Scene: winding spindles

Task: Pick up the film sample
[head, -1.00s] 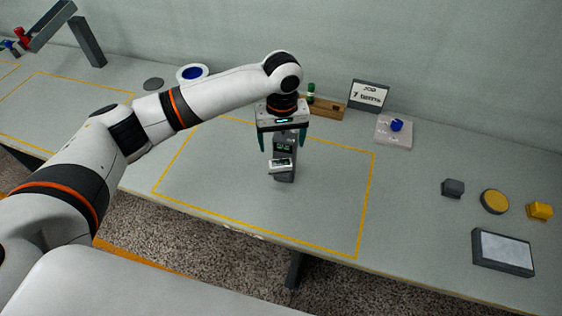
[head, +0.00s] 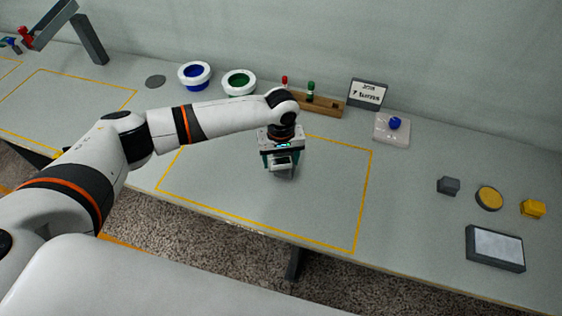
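A small white-topped piece (head: 280,163), which looks like the film sample, sits low on the front of a grey gauge-like stand. My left gripper (head: 280,162) has come down over the stand from above. Its green fingers are apart, one on each side of the stand and the white piece. A gap at the fingers is hard to make out at this size. The gripper body hides most of the stand and its display. My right gripper is not in view.
Behind my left arm are a blue-centred ring (head: 194,74), a green-centred ring (head: 238,83), a wooden rack (head: 326,106) and a sign (head: 368,93). To the right lie a pale pad (head: 386,135), several small blocks and a framed panel (head: 495,248). The yellow-outlined area is otherwise clear.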

